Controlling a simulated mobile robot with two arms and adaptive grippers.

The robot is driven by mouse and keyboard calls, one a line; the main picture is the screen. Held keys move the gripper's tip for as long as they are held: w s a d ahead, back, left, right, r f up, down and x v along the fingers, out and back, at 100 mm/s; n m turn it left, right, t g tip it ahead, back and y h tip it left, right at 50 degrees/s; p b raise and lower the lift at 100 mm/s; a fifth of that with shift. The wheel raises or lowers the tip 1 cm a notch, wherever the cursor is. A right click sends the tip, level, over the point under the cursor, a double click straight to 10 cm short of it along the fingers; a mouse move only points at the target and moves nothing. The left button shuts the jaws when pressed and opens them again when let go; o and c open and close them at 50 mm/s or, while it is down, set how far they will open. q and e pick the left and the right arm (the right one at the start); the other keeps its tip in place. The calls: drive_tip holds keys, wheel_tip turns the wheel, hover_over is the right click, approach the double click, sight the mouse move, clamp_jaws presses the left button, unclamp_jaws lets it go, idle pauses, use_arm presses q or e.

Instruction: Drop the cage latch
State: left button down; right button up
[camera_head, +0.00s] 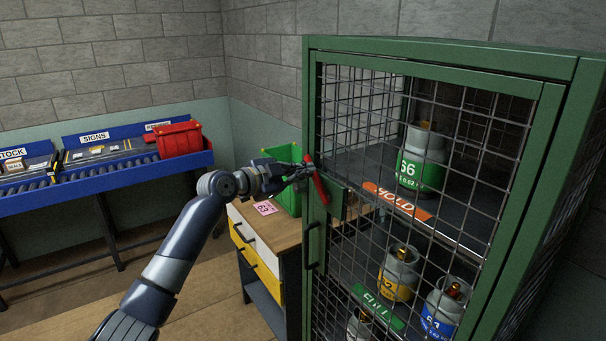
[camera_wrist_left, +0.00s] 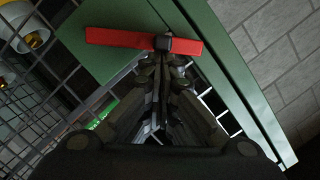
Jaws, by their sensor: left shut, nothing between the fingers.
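The green cage (camera_head: 440,57) stands at the right with its mesh door shut against the frame. The cage latch (camera_head: 320,187) is a red bar on a dark pivot at the door's left edge; it is tilted, its lower end leaning right. In the wrist view the red latch (camera_wrist_left: 110,36) lies across the top, with the pivot near its middle. My left gripper (camera_head: 300,172) reaches it from the left. In the wrist view my left gripper's fingertips (camera_wrist_left: 165,62) are shut and empty just below the pivot; I cannot tell whether they touch it. My right gripper is not in view.
Gas cylinders (camera_head: 424,157) stand on shelves inside the cage. A black door handle (camera_head: 312,246) sits below the latch. A workbench (camera_head: 262,226) with a green bin (camera_head: 285,160) stands behind my left arm. A blue roller rack (camera_head: 90,172) with a red bin (camera_head: 179,139) lines the left wall.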

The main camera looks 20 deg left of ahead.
use_arm(q)
drive_tip(key=shift+w+a+f, duration=0.1)
drive_tip(key=w+a+f+n+g+h+b, duration=0.2)
drive_tip(key=w+a+f+n+b, duration=0.1)
drive_tip(key=n+b, duration=0.3)
drive_tip(key=shift+a+f+n, duration=0.45)
drive_tip(key=shift+f+n, duration=0.15)
drive_tip(key=shift+f, duration=0.15)
idle(0.6)
